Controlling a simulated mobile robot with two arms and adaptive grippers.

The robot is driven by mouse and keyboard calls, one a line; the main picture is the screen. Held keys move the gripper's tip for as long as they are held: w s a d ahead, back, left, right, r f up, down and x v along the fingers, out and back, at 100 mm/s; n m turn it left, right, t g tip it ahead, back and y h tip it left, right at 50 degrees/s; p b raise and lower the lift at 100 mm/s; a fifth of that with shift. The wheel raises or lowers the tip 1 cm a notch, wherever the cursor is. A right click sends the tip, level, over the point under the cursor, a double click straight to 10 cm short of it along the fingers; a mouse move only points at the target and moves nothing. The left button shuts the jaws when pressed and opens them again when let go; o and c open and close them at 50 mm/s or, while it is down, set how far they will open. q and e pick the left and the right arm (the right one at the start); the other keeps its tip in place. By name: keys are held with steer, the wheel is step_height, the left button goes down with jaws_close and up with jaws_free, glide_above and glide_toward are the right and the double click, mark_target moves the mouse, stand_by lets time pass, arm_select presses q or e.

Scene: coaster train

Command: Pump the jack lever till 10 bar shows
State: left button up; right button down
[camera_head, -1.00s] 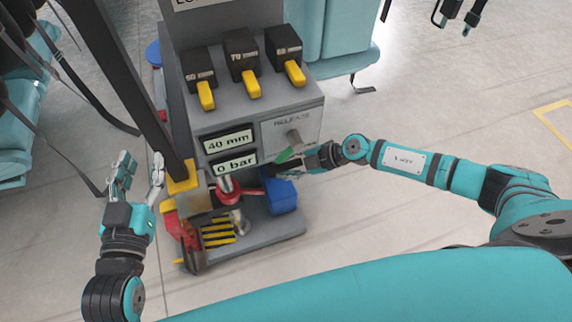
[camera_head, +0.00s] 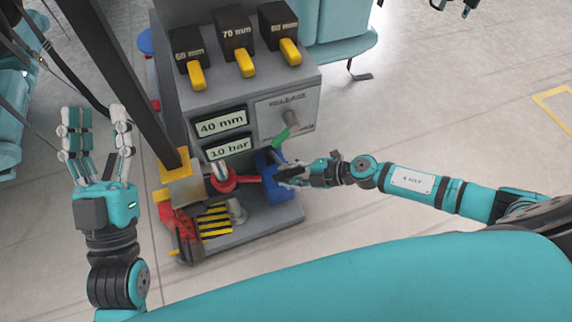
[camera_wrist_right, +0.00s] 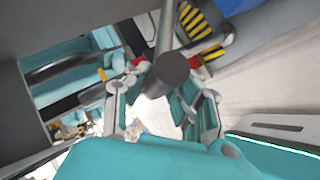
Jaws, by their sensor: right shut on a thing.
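The jack unit is a grey cabinet (camera_head: 205,97). Its lower display (camera_head: 228,148) appears to read 10 bar and the upper display (camera_head: 221,123) reads 40 mm. The jack lever (camera_head: 250,179) has a red part at its pivot and runs right to my right gripper (camera_head: 290,174). My right gripper is shut on its dark handle; in the right wrist view the handle's round end (camera_wrist_right: 172,70) shows between the fingers. My left gripper (camera_head: 97,125) is open and empty, left of the cabinet, fingers up.
A green-tipped release lever (camera_head: 284,137) sits just above my right gripper. A blue block (camera_head: 270,160) is behind it. Three black blocks with yellow levers (camera_head: 237,40) top the cabinet. A dark post (camera_head: 120,75) stands between my left gripper and the cabinet.

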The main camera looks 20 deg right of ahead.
steer(key=shift+s+f, duration=0.4)
steer(key=shift+f, duration=0.05)
steer(key=c, duration=1.1)
jaws_free()
steer(key=shift+r, duration=0.1)
steer(key=v, duration=1.2)
steer(key=shift+w, duration=0.1)
stand_by(0.3)
